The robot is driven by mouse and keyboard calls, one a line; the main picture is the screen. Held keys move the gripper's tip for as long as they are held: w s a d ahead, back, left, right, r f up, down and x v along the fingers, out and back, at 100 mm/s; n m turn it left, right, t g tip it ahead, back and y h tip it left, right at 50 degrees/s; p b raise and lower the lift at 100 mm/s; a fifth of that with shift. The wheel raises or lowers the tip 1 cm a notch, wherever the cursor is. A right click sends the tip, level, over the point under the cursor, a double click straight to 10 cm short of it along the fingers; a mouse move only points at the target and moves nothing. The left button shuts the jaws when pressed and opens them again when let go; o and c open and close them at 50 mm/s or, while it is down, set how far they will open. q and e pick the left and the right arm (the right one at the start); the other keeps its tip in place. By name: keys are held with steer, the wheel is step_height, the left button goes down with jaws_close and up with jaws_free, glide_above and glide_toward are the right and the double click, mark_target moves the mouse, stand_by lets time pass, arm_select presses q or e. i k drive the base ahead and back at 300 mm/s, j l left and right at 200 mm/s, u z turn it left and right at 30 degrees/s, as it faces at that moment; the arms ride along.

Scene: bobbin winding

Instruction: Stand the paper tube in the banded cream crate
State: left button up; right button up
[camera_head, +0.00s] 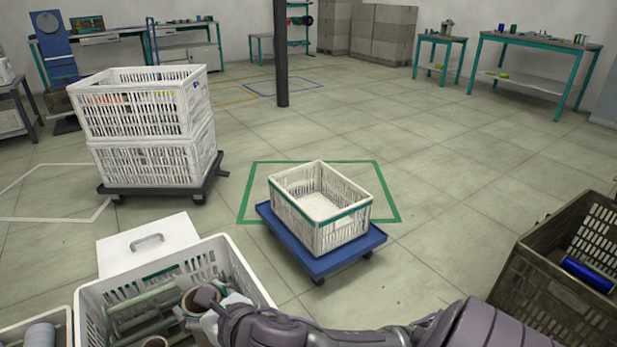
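The banded cream crate (337,235) stands upright on a blue dolly (318,262) in the middle of the head view. It has a teal band near its rim, and its visible floor looks empty. A brown paper tube (200,297) stands, slightly tilted, in a large white crate (92,293) at the lower left. My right gripper (197,312), on the arm from the right, is at this tube, with fingers beside it. Whether they are shut on it is unclear. Another brown tube end (155,342) shows at the bottom edge. My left gripper is not in view.
Green spools (147,308) lie in the large white crate. A white lid with a handle (148,242) is behind it. Two stacked white crates (150,165) stand on a dark dolly at left. A dark crate (545,290) with a blue cylinder is at right. A dark post (281,60) stands behind.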

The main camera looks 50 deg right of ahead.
mark_target(310, 211)
steer(key=l, duration=0.5)
steer(key=k+l+u, duration=0.15)
steer(key=l, duration=0.35)
steer(key=k+l, duration=0.1)
steer(key=l, duration=0.35)
steer(key=k+l+u, duration=0.15)
steer(key=l, duration=0.35)
steer(key=i+l, duration=0.15)
steer(key=l, duration=0.25)
steer(key=i+l+u, duration=0.1)
steer(key=l, duration=0.35)
steer(key=i+l, duration=0.15)
steer(key=l, duration=0.25)
steer(key=i+l+u, duration=0.1)
steer(key=l, duration=0.35)
steer(key=i+l, duration=0.1)
steer(key=l, duration=0.35)
